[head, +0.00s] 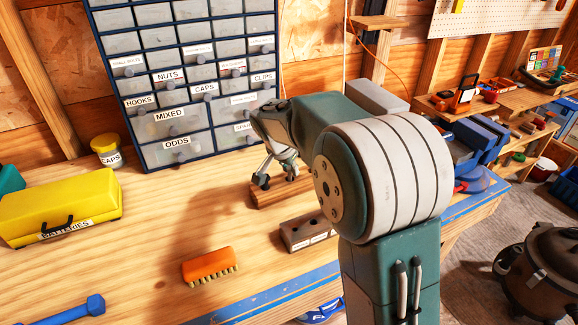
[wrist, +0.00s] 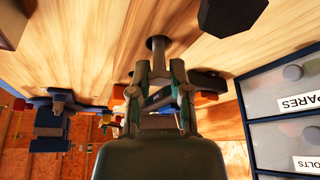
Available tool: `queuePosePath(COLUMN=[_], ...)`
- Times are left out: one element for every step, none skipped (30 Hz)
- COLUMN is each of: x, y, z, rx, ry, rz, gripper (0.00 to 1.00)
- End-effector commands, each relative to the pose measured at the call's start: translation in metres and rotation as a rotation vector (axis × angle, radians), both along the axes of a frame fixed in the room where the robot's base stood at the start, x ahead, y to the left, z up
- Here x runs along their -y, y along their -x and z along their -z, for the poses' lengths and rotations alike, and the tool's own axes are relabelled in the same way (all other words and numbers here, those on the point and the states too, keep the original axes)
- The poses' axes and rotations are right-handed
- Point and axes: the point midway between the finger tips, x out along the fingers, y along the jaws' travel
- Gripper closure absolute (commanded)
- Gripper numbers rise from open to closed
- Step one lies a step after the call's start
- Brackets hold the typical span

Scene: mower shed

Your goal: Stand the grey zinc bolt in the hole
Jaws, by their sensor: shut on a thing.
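My gripper (head: 277,180) is low over the bench, at a reddish-brown wooden block (head: 266,196). In the wrist view my gripper (wrist: 160,68) is shut on the grey zinc bolt (wrist: 158,60), held between the fingertips. The bolt's far end shows a dark round shape against the wood; I cannot tell whether it touches anything. A brown block with dark round holes and pale labels (head: 306,232) lies nearer, apart from my gripper. My arm hides part of the area to the right. I cannot make out the bolt in the head view.
A drawer cabinet (head: 177,62) stands behind. On the left are a yellow batteries box (head: 62,203), a caps jar (head: 106,150) and a blue bolt (head: 78,312). An orange brush (head: 210,266) lies in front. Bare bench (head: 170,215) lies between them. A dark six-sided shape (wrist: 230,14) shows in the wrist view.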

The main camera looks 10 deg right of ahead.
Motion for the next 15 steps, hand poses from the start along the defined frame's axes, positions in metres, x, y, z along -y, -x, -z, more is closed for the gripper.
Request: queuePosePath(x=[0.0,0.0,0.0,0.0,0.0001,0.0,0.0,0.0,0.0,0.0,0.0,0.0,0.0,0.0,0.0], y=[0.0,0.0,-0.0001,-0.0001,0.0,-0.0001,-0.0001,-0.0001,-0.0001,-0.0001,-0.0001,-0.0001,-0.0001,-0.0001,-0.0001], z=[0.0012,0.0018,0.0027,0.0033,0.004,0.0043,0.0041,0.0041,0.0041,0.0041,0.0041,0.0041,0.0041,0.0041,0.0041], rx=[0.0,0.0,0.0,0.0,0.0,0.0,0.0,0.0,0.0,0.0,0.0,0.0,0.0,0.0,0.0], ry=[0.0,0.0,0.0,0.0,0.0,0.0,0.0,0.0,0.0,0.0,0.0,0.0,0.0,0.0,0.0], rz=[0.0,0.0,0.0,0.0,0.0,0.0,0.0,0.0,0.0,0.0,0.0,0.0,0.0,0.0,0.0], gripper=[1.0,1.0,1.0,1.0,1.0,0.71,0.58,0.44,0.35,0.35,0.35,0.35,0.35,0.35,0.35])
